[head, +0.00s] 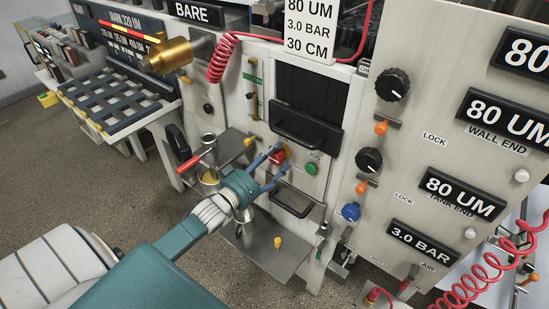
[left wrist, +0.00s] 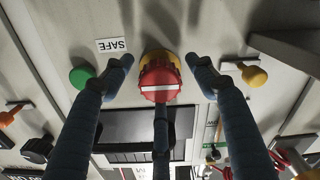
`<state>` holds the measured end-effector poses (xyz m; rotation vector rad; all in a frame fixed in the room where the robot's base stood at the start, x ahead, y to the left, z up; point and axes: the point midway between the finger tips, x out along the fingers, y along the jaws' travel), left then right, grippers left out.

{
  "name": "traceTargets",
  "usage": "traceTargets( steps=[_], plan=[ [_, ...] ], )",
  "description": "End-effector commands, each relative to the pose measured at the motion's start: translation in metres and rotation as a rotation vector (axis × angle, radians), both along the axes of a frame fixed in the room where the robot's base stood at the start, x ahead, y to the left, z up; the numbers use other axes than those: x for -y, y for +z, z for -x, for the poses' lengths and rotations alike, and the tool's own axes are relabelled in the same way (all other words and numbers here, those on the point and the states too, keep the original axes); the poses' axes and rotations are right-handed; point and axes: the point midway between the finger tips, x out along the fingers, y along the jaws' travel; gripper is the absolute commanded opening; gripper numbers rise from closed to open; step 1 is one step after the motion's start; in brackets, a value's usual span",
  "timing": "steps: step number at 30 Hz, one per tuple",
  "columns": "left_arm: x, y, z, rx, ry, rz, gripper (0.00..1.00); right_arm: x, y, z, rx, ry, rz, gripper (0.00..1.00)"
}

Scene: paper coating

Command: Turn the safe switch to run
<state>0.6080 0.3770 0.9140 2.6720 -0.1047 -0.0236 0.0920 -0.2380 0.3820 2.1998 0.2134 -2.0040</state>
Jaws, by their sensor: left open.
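The safe switch is a red knob with a white bar on a yellow base; in the head view (head: 277,156) it sits on the pale machine panel, partly hidden by my fingers. In the left wrist view the switch (left wrist: 160,86) is seen face-on, its white bar lying level across the picture. A SAFE label (left wrist: 111,45) shows upside down at its upper left. My left gripper (head: 281,159) is open, its blue fingers reaching toward the panel. In the left wrist view the gripper (left wrist: 160,70) has fingertips on both sides of the knob and one finger below it. I cannot tell whether they touch.
A green JOG button (head: 311,169) is close right of the switch in the head view. Handles (head: 291,203) sit above and below it. A red-handled tool (head: 190,162), a metal tray (head: 262,248), a blue knob (head: 351,211) and a red coiled hose (head: 221,62) are nearby.

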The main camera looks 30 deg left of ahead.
Motion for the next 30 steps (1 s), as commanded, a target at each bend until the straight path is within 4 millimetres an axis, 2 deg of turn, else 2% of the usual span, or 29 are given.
traceTargets(
  steps=[8,11,15,23,30],
  plan=[
    [0.0006,-0.0008,-0.0020,-0.001,0.000,0.000,0.57,0.0005,0.0001,-0.0002,0.000,0.000,0.001,0.00],
    [0.0005,-0.0007,-0.0019,-0.001,0.000,0.000,0.41,0.0002,0.0001,-0.0001,0.000,0.001,0.000,0.00],
    [0.0005,-0.0009,-0.0018,-0.002,0.000,0.000,0.14,-0.0006,0.0001,0.0000,0.000,0.002,-0.001,0.00],
    [0.0006,-0.0017,-0.0016,-0.002,0.000,-0.014,0.12,-0.0045,0.0006,0.0004,0.000,0.003,-0.005,0.00],
    [0.0006,-0.0019,-0.0015,0.004,0.000,-0.110,0.12,-0.0077,0.0031,0.0007,-0.001,0.003,-0.009,0.00]
  ],
)
